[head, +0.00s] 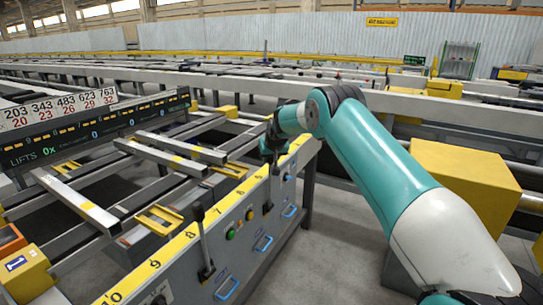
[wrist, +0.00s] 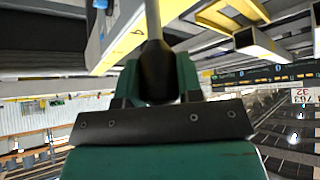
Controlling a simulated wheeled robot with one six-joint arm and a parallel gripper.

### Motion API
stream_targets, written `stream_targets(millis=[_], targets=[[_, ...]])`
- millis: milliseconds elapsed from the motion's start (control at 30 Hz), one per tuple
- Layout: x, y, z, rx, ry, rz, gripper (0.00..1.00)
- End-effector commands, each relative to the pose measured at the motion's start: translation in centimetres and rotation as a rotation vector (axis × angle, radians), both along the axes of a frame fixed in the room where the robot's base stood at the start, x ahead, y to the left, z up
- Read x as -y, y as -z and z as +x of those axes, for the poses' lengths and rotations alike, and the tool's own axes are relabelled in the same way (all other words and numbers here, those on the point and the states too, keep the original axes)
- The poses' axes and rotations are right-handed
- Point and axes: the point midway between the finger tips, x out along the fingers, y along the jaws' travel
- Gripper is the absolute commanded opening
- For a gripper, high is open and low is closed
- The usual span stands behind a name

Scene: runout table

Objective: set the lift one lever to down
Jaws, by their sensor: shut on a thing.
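My gripper (head: 271,147) is at the far part of the grey control panel (head: 240,232) in the head view. In the wrist view its green fingers (wrist: 157,78) are shut on the black handle of a lever (wrist: 157,66), and the lever's pale shaft runs away from them toward the panel. The handle is mostly hidden by my gripper in the head view. A second lever (head: 203,240) with a black handle stands free and near upright at the near part of the panel. I cannot read which lever is lift one.
A yellow numbered strip (head: 186,236) tops the panel, with blue handles (head: 227,288) and a green button (head: 231,234) on its face. A display reading LIFTS 0x (head: 95,130) stands left. A yellow box (head: 465,185) is at right. Bare floor (head: 335,240) lies between.

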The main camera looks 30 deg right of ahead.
Motion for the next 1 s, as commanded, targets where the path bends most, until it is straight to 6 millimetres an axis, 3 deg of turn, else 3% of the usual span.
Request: stream_targets(millis=[100, 133, 233, 667, 1000], targets=[[0.3, -0.1, 0.1, 0.007, 0.007, -0.006, 0.00], [0.3, -0.1, 0.1, 0.007, 0.007, -0.006, 0.36], [0.2, -0.1, 0.1, 0.006, 0.005, -0.005, 0.59], [-0.1, -1.0, -0.5, 0.006, 0.002, -0.002, 0.59], [-1.1, -7.2, -5.1, 0.008, 0.003, -0.003, 0.59]])
